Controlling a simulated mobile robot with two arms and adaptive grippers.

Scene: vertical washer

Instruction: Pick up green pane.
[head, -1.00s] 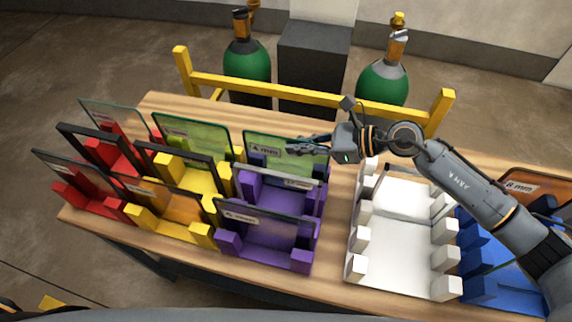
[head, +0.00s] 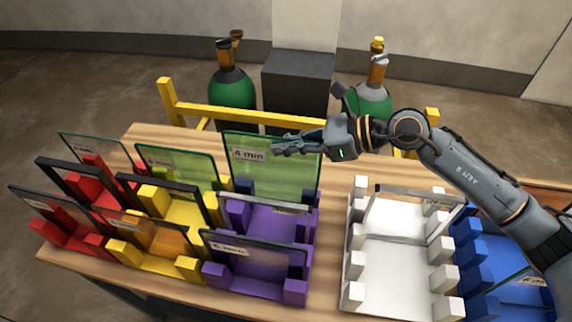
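A clear green pane (head: 262,176) with a "4 mm" label stands upright at the back of the purple rack (head: 262,285). Its top edge is well above the rack's purple posts, and its lower part is partly hidden by the rack and the frame in front. My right gripper (head: 282,147) reaches in from the right, with its fingers closed at the upper right part of this pane. The far finger is hard to make out. A second greenish pane (head: 185,165) stands at the back of the yellow rack (head: 154,262). My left gripper is out of view.
A red rack (head: 68,236) with panes stands at left. A white rack (head: 388,280) and a blue rack (head: 485,275) stand at right. Bare wooden table (head: 330,215) lies between purple and white racks. Behind are a yellow rail (head: 270,117) and green cylinders (head: 231,100).

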